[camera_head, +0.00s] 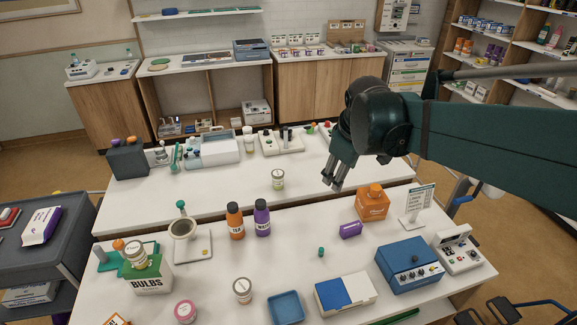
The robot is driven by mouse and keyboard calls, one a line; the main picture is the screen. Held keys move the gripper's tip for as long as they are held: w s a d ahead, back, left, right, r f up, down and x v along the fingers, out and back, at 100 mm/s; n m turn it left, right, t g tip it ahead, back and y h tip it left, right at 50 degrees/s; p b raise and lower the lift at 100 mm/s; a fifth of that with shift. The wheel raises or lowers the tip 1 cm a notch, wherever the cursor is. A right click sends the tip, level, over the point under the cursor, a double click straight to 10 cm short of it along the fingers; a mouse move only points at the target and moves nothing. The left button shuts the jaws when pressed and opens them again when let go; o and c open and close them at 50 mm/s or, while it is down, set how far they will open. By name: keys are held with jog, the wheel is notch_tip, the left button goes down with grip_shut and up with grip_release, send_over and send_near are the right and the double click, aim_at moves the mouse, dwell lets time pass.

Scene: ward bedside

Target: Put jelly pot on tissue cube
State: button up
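My gripper (333,183) hangs over the far table, fingers pointing down, with nothing visible in it. Its fingers are seen from an angle, so their spacing is unclear. An orange cube-shaped box (372,206) with an orange piece on top, which looks like the tissue cube, stands on the near table, right of and below my gripper in the picture. Several small pots could be the jelly pot; labels are too small to read. One pale-lidded pot (278,179) stands left of my gripper, another (243,291) at the near table's front, and a pink-lidded one (185,311) at front left.
Orange (235,222) and purple (262,219) bottles stand mid-table. A purple block (350,230) and a sign stand (416,205) flank the orange box. A blue device (409,265), blue tray (286,308) and green BULBS box (150,277) with a pot on top stand nearer.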

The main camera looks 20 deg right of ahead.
jog(key=s+a+f+m+t, duration=0.1)
jog(key=s+a+m, duration=0.2)
jog(key=s+a, duration=0.2)
jog(key=s+a+f+m+t+y, duration=0.1)
jog(key=s+a, duration=0.4)
jog(key=s, duration=0.6)
jog(key=shift+a+f+m+t, duration=0.15)
jog(key=shift+f+m+t, duration=0.35)
jog(key=shift+m, duration=0.7)
jog(key=shift+f, duration=0.2)
notch_tip(320, 180, down, 9)
jog(key=b, duration=0.9)
jog(key=shift+f, duration=0.1)
